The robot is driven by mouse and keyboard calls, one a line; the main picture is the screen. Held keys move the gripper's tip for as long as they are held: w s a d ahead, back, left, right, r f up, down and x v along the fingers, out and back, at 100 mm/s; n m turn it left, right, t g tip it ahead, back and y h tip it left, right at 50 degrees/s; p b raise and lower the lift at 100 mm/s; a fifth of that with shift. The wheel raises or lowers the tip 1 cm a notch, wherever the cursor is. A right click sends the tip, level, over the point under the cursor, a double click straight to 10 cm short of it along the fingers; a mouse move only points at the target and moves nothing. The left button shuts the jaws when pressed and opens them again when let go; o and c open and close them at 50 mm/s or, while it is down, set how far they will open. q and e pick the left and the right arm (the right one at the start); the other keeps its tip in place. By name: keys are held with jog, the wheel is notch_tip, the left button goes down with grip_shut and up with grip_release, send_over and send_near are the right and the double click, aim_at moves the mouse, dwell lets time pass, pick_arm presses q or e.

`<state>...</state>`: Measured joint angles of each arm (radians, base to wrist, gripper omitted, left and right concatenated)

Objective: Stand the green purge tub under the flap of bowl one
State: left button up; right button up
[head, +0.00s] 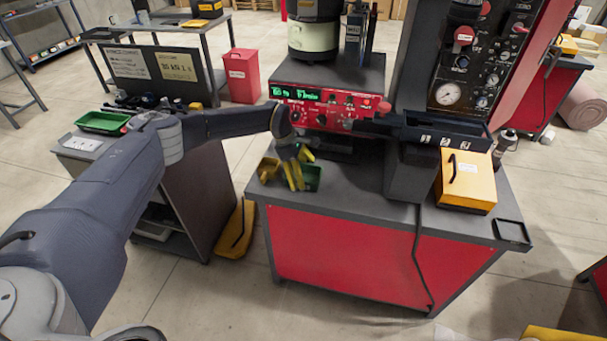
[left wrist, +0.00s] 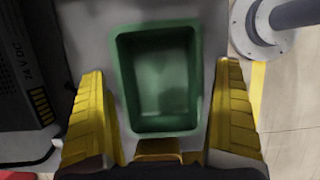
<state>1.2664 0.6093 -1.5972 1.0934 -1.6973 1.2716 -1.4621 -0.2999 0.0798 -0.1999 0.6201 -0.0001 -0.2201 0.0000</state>
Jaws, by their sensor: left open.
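The green tub (head: 312,178) stands on the dark top of the red bench in the head view, near its left front edge, partly hidden by my left gripper (head: 295,176). In the left wrist view the tub (left wrist: 163,80) looks empty, and I see into it from above. My left gripper (left wrist: 165,88) is open, with a yellow-padded finger on either side of the tub. Gaps show between the fingers and the tub walls. Bowl one's flap cannot be made out; a pale bowl (head: 313,40) sits on the unit above the red control panel (head: 325,108). My right gripper is not in view.
A dark track (head: 420,130) and a yellow box (head: 467,183) occupy the bench's right side. A green tray (head: 103,122) lies on the left cart. Bare bench top shows right of the tub.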

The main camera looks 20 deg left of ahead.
pick_arm(q)
jog(key=v, duration=1.2)
jog(key=shift+v, duration=2.65)
jog(key=x, duration=1.1)
jog(key=shift+s+d, duration=0.15)
jog(key=shift+d, duration=0.05)
jog(key=shift+x, duration=2.9)
jog(key=shift+a+f, duration=0.1)
jog(key=shift+a, duration=0.05)
jog(key=shift+f, duration=0.25)
